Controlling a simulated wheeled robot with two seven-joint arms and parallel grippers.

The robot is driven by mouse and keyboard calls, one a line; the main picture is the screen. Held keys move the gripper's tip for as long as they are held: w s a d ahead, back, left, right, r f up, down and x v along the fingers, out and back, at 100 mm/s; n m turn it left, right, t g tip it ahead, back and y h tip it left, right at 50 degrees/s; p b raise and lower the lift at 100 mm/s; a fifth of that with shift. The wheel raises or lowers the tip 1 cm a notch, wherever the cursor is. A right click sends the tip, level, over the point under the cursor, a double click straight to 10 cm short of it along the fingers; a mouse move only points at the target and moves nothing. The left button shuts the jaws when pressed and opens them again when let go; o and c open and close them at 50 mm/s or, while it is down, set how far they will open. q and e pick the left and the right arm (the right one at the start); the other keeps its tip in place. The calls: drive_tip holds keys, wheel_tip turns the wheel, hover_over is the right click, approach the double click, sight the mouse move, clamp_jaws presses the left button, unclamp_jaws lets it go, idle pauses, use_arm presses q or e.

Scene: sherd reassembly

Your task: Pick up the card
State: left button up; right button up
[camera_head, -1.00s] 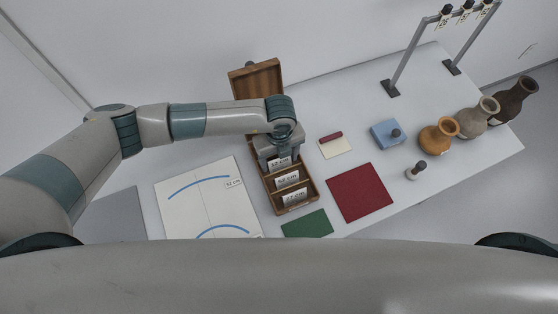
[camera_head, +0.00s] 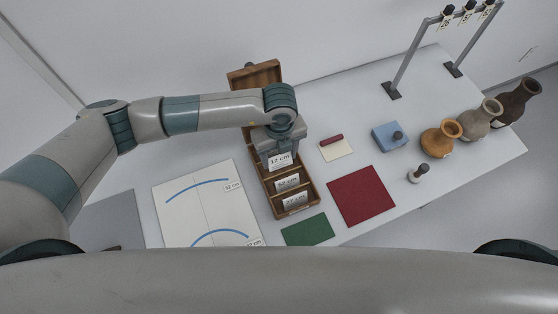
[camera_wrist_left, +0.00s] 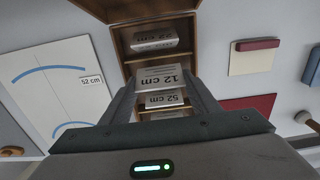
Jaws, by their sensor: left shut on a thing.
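My left gripper (camera_head: 279,150) hangs over the wooden card box and is shut on a white card marked 12 cm (camera_head: 280,161). In the left wrist view the 12 cm card (camera_wrist_left: 160,77) shows between the two fingers, its printed face toward the camera. The open wooden box (camera_head: 312,198) holds a 52 cm card (camera_head: 287,181) and a further card (camera_head: 294,199) nearer the front, its number hard to read. The left wrist view shows another card (camera_wrist_left: 154,38) in the box's far compartment. My right gripper is in neither view.
A white sheet with blue arcs (camera_head: 200,210) lies left of the box. A green mat (camera_head: 308,230), a red mat (camera_head: 361,196), a cream pad with a red bar (camera_head: 337,152) and a blue block (camera_head: 387,136) lie nearby. Several vases (camera_head: 439,141) and a metal frame (camera_head: 407,58) stand right.

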use_arm(q)
drive_tip(key=s+d+r+b, duration=0.2)
drive_tip(key=d+r+b, duration=0.2)
drive_tip(key=d+r, duration=0.3)
drive_tip(key=d, duration=0.4)
drive_tip(key=shift+s+d, duration=0.15)
drive_tip(key=shift+s, duration=0.25)
